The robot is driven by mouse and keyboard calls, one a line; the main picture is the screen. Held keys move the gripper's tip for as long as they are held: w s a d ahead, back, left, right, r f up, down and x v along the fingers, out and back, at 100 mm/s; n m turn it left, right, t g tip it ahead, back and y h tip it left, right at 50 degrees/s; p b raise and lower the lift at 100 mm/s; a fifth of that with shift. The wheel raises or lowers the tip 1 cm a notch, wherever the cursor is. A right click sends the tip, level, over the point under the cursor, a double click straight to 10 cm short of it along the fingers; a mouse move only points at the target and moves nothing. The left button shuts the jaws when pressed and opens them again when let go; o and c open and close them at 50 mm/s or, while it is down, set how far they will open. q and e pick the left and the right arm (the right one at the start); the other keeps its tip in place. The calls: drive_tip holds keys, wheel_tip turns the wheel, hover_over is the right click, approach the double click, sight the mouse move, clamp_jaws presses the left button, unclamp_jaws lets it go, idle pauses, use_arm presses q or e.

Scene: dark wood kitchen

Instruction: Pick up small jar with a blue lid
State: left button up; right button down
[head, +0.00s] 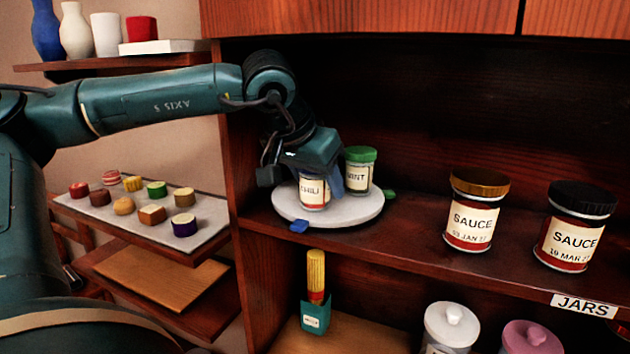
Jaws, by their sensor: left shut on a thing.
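A small jar labelled CHILI (314,194) with red contents stands upright at the front of a round white turntable (350,213) on the shelf. My left gripper (303,177) is over its top, shut on the jar, with a finger on each side. The gripper hides the jar's lid, so its colour cannot be seen. A second small jar labelled MINT (358,175) with a green lid stands just behind and to the right. A blue tab (299,226) sticks out at the turntable's front edge, and a green tab (389,194) at its right. My right gripper is not in view.
Two larger SAUCE jars, one with a brown lid (472,212) and one with a black lid (575,228), stand to the right. The cabinet's side wall (243,165) is close left of the turntable. Shelf space between turntable and SAUCE jars is clear.

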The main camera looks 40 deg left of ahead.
use_arm(q)
drive_tip(key=shift+r, duration=0.1)
drive_tip(key=shift+c, duration=0.9)
drive_tip(key=shift+r, duration=0.1)
